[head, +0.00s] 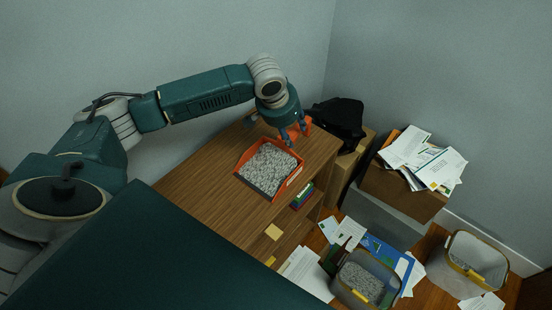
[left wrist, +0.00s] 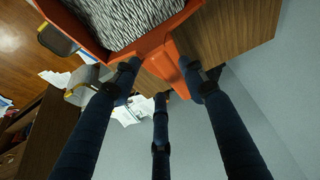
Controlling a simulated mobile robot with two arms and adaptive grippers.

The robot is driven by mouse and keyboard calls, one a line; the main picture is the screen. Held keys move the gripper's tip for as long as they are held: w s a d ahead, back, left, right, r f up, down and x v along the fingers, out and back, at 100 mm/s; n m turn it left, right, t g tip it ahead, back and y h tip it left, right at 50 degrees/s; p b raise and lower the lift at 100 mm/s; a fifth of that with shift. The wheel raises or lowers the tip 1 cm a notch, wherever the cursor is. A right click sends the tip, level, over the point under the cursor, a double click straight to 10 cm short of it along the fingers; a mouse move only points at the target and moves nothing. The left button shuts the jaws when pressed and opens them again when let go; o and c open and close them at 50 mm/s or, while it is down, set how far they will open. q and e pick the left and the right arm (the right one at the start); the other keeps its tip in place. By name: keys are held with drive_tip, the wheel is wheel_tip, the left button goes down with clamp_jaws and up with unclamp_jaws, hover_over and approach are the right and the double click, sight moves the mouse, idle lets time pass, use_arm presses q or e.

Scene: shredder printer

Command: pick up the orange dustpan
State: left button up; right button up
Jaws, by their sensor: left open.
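The orange dustpan (head: 289,182) lies on the wooden cabinet top (head: 200,190), filled with grey shredded material. Its handle end points to the far right corner of the top. My left gripper (head: 292,138) is over the handle end with its fingers pointing down. In the left wrist view the open fingers (left wrist: 160,78) are spread around the dustpan's orange handle (left wrist: 178,68), which shows between the fingertips. I cannot tell whether they touch it. The right gripper is not in view.
A black bag (head: 340,118) sits behind the cabinet's far end. A box of papers (head: 405,188) stands at the right. Bins (head: 470,262) and loose papers lie on the floor. Walls close off the back.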

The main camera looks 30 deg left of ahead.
sight(292, 134)
use_arm(q)
drive_tip(key=p+x, duration=0.1)
drive_tip(key=x, duration=0.4)
drive_tip(key=shift+w+a, duration=0.1)
drive_tip(key=shift+a, duration=0.05)
drive_tip(key=shift+w+f, duration=0.1)
drive_tip(key=shift+f, duration=0.15)
drive_tip(key=shift+c, duration=0.8)
drive_tip(key=c, duration=0.8)
clamp_jaws()
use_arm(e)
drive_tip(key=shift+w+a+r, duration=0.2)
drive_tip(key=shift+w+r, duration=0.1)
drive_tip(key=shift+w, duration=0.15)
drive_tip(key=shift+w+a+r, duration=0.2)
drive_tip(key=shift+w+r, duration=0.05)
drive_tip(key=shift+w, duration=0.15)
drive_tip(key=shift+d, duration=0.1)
use_arm(q)
drive_tip(key=shift+r, duration=0.1)
